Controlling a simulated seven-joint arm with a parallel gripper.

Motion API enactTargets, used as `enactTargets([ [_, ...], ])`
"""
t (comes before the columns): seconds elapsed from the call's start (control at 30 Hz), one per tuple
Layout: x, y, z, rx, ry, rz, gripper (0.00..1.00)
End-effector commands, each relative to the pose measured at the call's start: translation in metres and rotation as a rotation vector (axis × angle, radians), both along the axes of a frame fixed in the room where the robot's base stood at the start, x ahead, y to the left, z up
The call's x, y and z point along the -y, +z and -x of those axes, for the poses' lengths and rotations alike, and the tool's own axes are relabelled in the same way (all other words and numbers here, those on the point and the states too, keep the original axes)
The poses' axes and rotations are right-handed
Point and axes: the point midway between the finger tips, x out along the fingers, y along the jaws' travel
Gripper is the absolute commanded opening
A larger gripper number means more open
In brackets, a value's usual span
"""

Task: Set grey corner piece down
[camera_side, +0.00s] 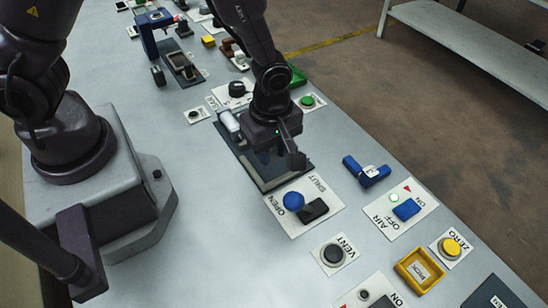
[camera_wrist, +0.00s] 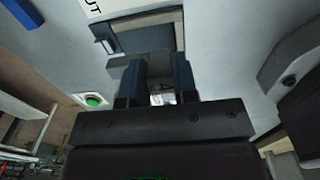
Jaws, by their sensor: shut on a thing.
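My gripper (camera_side: 292,150) is low over the dark fixture plate (camera_side: 262,172), pointing down.
A white cylinder (camera_side: 229,124) is at the plate's far end. A green button (camera_side: 308,100) is behind.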

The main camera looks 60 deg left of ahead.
Motion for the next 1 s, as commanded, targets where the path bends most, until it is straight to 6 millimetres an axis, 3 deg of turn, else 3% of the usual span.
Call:
enactTargets([
  [0.4,0.0,-0.05,-0.001,-0.001,0.001,0.0,0.03],
  [0.8,0.0,-0.055,-0.001,0.0,0.0,0.0,0.03],
  [0.83,0.0,-0.055,-0.001,0.0,0.0,0.0,0.29],
  [0.93,0.0,-0.055,-0.001,0.001,-0.001,0.0,0.52],
  [1.0,0.0,-0.055,-0.001,0.001,0.0,0.0,0.53],
])
